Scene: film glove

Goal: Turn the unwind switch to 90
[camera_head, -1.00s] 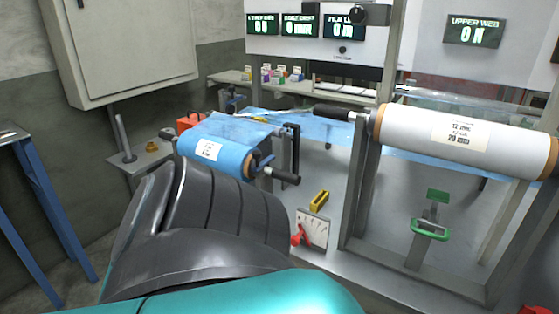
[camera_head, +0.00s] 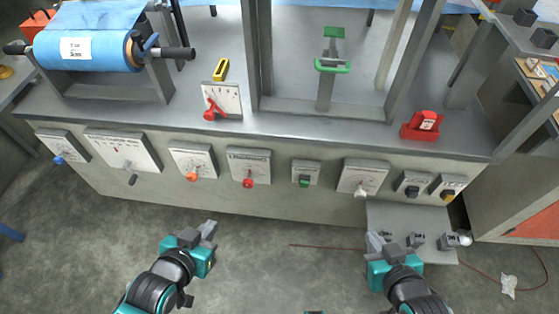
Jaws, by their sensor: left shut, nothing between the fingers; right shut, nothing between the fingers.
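A row of white control plates with knobs runs along the machine's front face. Their labels are too small to read, so I cannot tell which is the unwind switch. My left gripper (camera_head: 209,229) is shut and empty, below the orange knob plate. My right gripper (camera_head: 374,240) is shut and empty, below the pale knob. Both are apart from the panel.
A red lever on a scale plate (camera_head: 225,98) stands on the machine top, beside a yellow piece (camera_head: 220,70). A blue film roll (camera_head: 108,50), green clamp (camera_head: 332,66) and red block (camera_head: 422,125) are there too. A grey step (camera_head: 400,217) juts out at right. The floor between my grippers is clear.

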